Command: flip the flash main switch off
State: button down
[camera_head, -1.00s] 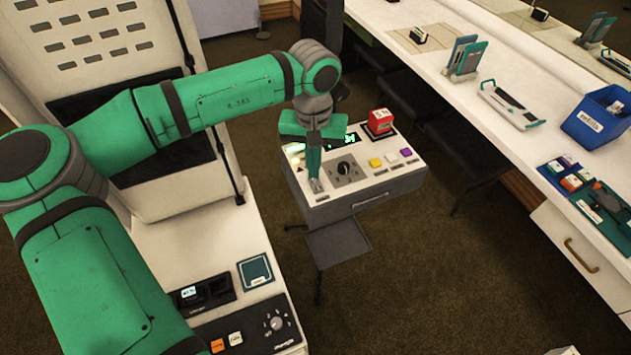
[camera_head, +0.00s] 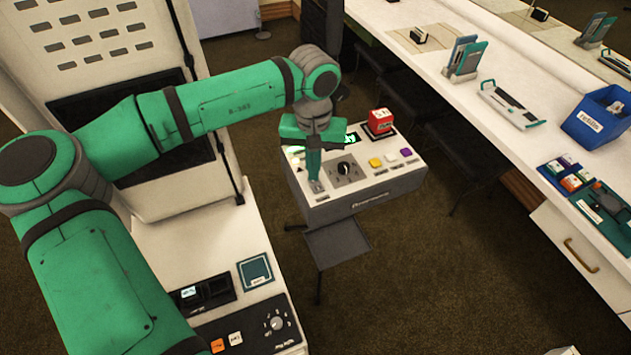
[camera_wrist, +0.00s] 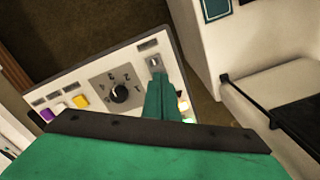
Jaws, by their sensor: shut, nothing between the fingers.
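The flash control box (camera_head: 365,199) is a cream-topped grey console on a stand. At its near left corner is a small metal switch on a plate (camera_wrist: 155,63), seen in the wrist view; I take it for the main switch. My gripper (camera_head: 316,184) is shut, empty and pointing down at that corner. In the wrist view its fingertips (camera_wrist: 157,76) are right beside the switch and partly cover its surroundings. I cannot tell whether they touch it, or which way the lever is tilted.
The box also carries a black dial (camera_head: 345,168), yellow (camera_head: 375,162) and purple (camera_head: 406,152) buttons, a red block (camera_head: 380,121) and a lit green display behind my gripper. A white counter (camera_head: 505,130) with a blue bin (camera_head: 597,118) stands right.

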jog(key=shift+f, duration=0.25)
notch_tip(320, 180, up, 7)
dwell(1.1)
dwell(0.5)
